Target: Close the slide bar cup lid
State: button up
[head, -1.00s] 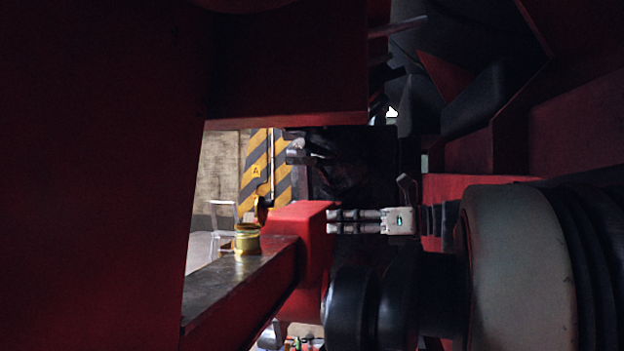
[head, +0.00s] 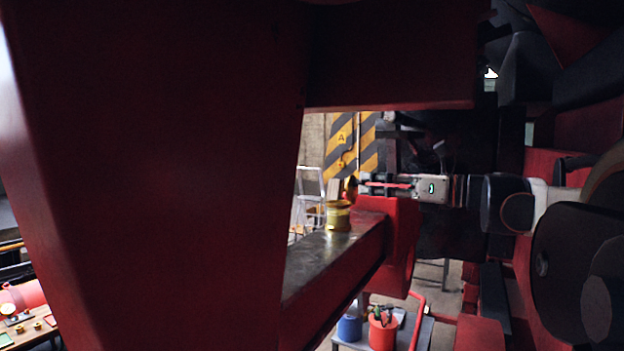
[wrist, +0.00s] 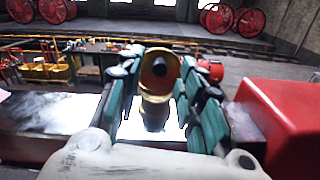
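A small brass cup (head: 338,216) stands upright on the grey slide bar (head: 325,262), left of a red block. Its lid (head: 351,188) stands up, open, at the cup's right side. In the wrist view the round brass lid (wrist: 159,70), with a dark centre, faces me, and the cup (wrist: 155,112) shows below and behind it. My gripper (head: 362,188) reaches in from the right, its fingertips close beside the lid. In the wrist view my gripper (wrist: 160,62) is open, one finger on each side of the lid, with gaps visible. I cannot tell whether anything touches.
The red block (head: 395,225) sits just below my gripper; it also shows at the right of the wrist view (wrist: 285,115). A large red frame (head: 160,180) fills the left of the head view, and a red beam (head: 390,60) hangs above.

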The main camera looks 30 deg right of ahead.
jog(key=shift+w+a, duration=0.3)
jog(key=shift+w, duration=0.2)
grip_shut()
